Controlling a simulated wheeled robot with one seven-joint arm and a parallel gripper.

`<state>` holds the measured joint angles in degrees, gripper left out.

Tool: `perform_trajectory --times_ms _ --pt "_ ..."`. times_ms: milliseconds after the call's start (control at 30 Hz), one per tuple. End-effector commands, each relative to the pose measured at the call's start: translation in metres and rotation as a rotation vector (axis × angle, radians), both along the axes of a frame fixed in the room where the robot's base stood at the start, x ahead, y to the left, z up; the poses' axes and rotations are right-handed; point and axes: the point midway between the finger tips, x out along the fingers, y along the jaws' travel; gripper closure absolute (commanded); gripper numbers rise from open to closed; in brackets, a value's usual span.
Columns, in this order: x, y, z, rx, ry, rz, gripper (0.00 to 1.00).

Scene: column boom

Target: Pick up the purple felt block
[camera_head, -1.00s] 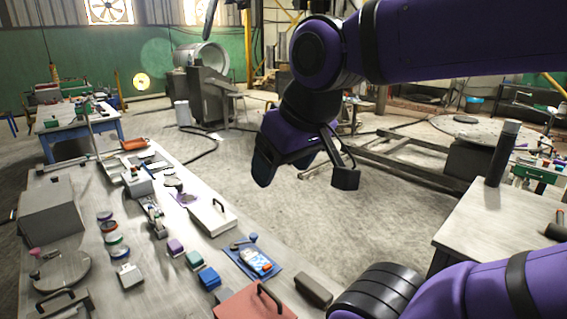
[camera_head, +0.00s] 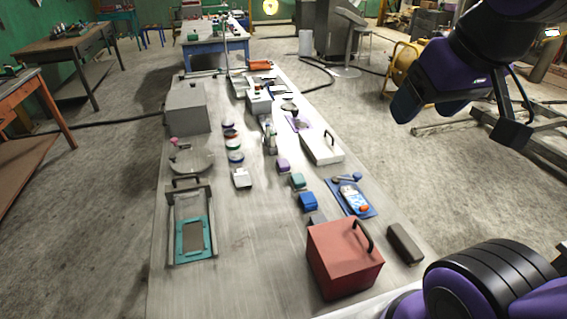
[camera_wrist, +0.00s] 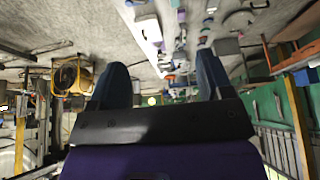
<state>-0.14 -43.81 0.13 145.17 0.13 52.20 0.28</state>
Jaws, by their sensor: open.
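My gripper (camera_head: 408,108) hangs in the air to the right of the table, well apart from the purple block. In the wrist view my gripper (camera_wrist: 162,78) has its two dark blue fingers spread wide with nothing between them. The table and its objects show there small and upside down, and I cannot surely pick out the purple block.
A red box with a handle (camera_head: 343,262) stands at the table's near end, beside a dark block (camera_head: 404,243). A white case (camera_head: 322,147) lies just right of the purple block. Stacked coloured discs (camera_head: 234,145) stand to its left. Bare tabletop lies left of the row.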

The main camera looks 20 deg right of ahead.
Motion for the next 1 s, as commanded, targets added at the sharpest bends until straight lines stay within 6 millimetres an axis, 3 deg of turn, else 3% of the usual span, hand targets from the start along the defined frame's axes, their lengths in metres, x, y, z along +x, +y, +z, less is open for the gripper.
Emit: perform_trajectory --times_ms 433,467,567,767,1000 --pt "0.0 0.0 0.0 0.0 0.0 0.0 0.27" --pt "0.0 0.0 0.0 0.0 0.0 0.0 0.22" --pt "0.004 0.0 0.001 0.002 0.004 0.001 0.22" --pt "0.039 0.003 0.006 0.022 0.034 0.009 0.22" --pt "0.109 0.009 0.004 0.05 0.083 0.015 0.22"
